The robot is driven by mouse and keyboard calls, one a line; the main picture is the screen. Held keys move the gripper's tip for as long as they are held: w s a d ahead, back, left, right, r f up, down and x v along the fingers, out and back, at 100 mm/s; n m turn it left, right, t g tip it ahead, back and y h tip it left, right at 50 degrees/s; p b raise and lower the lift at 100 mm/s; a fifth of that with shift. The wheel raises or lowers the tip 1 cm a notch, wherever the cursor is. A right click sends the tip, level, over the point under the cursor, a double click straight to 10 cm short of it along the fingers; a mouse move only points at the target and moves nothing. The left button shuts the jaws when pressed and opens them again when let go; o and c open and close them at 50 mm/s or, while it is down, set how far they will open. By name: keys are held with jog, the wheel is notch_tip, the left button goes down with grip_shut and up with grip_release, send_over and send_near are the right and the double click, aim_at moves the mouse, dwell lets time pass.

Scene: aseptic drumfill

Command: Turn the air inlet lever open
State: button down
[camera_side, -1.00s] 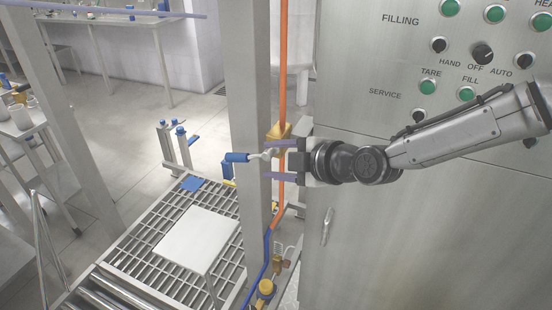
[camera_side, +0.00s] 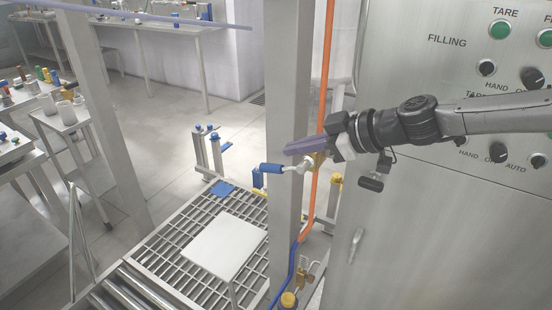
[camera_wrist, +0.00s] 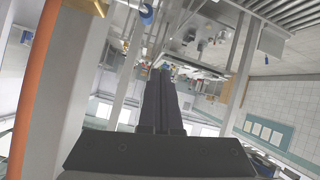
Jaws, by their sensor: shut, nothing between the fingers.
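The air inlet lever has a blue handle (camera_side: 271,168) on a short silver arm and points left, roughly level, in the side view. Its arm meets a brass valve (camera_side: 319,160) on the orange pipe, partly hidden by my gripper. My gripper (camera_side: 288,151) is shut and empty. Its fingertips lie just above the lever in the picture, pointing left; I cannot tell whether they touch it. In the wrist view the closed fingers (camera_wrist: 164,70) point away from the camera, and a blue piece, perhaps the handle (camera_wrist: 146,14), shows at the top.
A grey post (camera_side: 287,110) stands right behind the lever. The orange pipe (camera_side: 326,75) runs upright beside it. The steel control cabinet (camera_side: 420,235) fills the right. A roller and grating platform (camera_side: 165,262) with a white plate (camera_side: 225,245) lies below.

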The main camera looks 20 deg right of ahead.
jog(key=w+d+r, duration=0.1)
jog(key=d, duration=0.1)
send_over(275, 167)
jog(key=a, duration=0.1)
notch_tip(275, 167, down, 5)
jog(key=shift+d+f+m, duration=0.2)
jog(key=shift+d+f, duration=0.05)
jog(key=shift+f, duration=0.65)
jog(key=shift+d+f+m, duration=0.2)
jog(key=shift+f, duration=0.7)
